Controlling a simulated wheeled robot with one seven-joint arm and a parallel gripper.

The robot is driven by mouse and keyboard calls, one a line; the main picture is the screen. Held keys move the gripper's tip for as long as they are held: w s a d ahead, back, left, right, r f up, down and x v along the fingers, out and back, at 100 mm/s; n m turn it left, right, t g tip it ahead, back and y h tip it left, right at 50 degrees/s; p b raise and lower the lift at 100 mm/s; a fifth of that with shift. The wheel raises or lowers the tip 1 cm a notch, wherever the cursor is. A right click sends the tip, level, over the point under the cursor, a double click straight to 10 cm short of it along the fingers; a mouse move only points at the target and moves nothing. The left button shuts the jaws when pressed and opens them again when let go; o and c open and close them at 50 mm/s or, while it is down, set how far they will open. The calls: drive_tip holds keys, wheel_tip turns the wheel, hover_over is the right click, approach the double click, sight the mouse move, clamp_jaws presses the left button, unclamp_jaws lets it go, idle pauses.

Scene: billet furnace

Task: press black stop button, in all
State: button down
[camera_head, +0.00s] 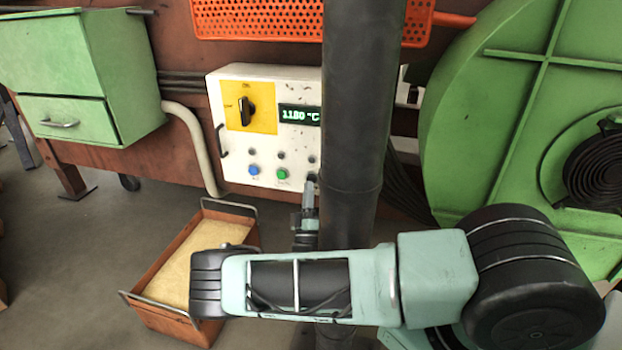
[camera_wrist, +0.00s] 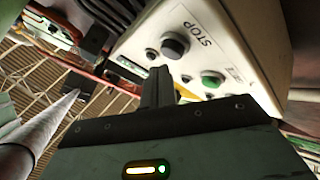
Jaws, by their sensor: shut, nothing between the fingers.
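The black stop button (camera_wrist: 175,45) is a round dark knob beside the word STOP on the white control box, seen in the wrist view. My gripper (camera_wrist: 158,72) is shut and empty, its fingertips close below the button; I cannot tell whether they touch it. In the head view my gripper (camera_head: 309,184) is at the lower right of the control box (camera_head: 236,165), and the stop button is hidden behind the fingers or the dark column. The green button (camera_head: 282,174) is left of my gripper and shows in the wrist view too (camera_wrist: 211,78).
The box also carries a blue button (camera_head: 253,169), a black rotary switch (camera_head: 246,111) on a yellow plate and a display (camera_head: 299,114) reading 1180 °C. An orange crate (camera_head: 163,318) stands on the floor below. A green round housing (camera_head: 465,120) is at the right.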

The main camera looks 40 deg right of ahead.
drive_tip(key=s+a+p, duration=0.1)
drive_tip(key=a, duration=0.1)
drive_tip(key=s+a+p, duration=0.1)
drive_tip(key=s+a, duration=0.1)
idle(0.7)
idle(0.7)
